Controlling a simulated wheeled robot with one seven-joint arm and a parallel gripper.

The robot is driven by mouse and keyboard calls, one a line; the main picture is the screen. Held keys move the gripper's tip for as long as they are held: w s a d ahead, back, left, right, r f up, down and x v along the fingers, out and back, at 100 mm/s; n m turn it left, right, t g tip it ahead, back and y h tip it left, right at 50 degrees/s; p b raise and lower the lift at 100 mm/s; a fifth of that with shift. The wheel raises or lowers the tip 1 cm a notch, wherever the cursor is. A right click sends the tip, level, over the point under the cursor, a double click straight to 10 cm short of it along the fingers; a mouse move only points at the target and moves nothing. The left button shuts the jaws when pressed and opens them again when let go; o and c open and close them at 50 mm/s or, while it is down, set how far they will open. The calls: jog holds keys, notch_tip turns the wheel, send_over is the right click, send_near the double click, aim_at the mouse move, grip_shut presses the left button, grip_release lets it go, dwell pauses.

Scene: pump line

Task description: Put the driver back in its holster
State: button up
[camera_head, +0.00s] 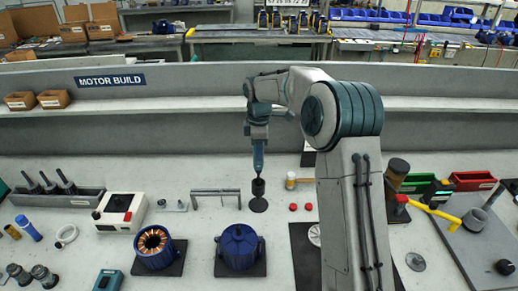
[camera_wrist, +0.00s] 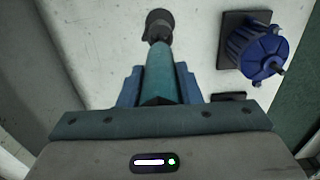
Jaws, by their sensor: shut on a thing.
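My gripper (camera_head: 258,139) is shut on the teal driver (camera_head: 258,156), which hangs upright with its lower end down. In the wrist view the driver (camera_wrist: 160,75) runs away from between the blue fingers of my gripper (camera_wrist: 160,90). The holster (camera_head: 258,187) is a dark cup on a round black base (camera_head: 258,205) on the bench. The driver's lower end meets the cup's top in the head view. The dark holster (camera_wrist: 157,18) also shows at the driver's far end in the wrist view. I cannot tell whether the tip is inside the cup or just above it.
A grey bar stand (camera_head: 216,192) is left of the holster, and a blue motor (camera_head: 240,247) stands in front of it. Two red caps (camera_head: 293,207) and a mallet (camera_head: 291,180) lie to the right. A raised shelf wall (camera_head: 180,130) runs behind.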

aim_at(259, 163)
jog(key=shift+f, duration=0.1)
jog(key=shift+f+b, duration=3.45)
jog(key=shift+f, duration=2.35)
jog(key=o, duration=1.4)
jog(key=shift+f, duration=0.1)
jog(key=shift+r+p, duration=2.1)
jog(key=shift+r, duration=0.95)
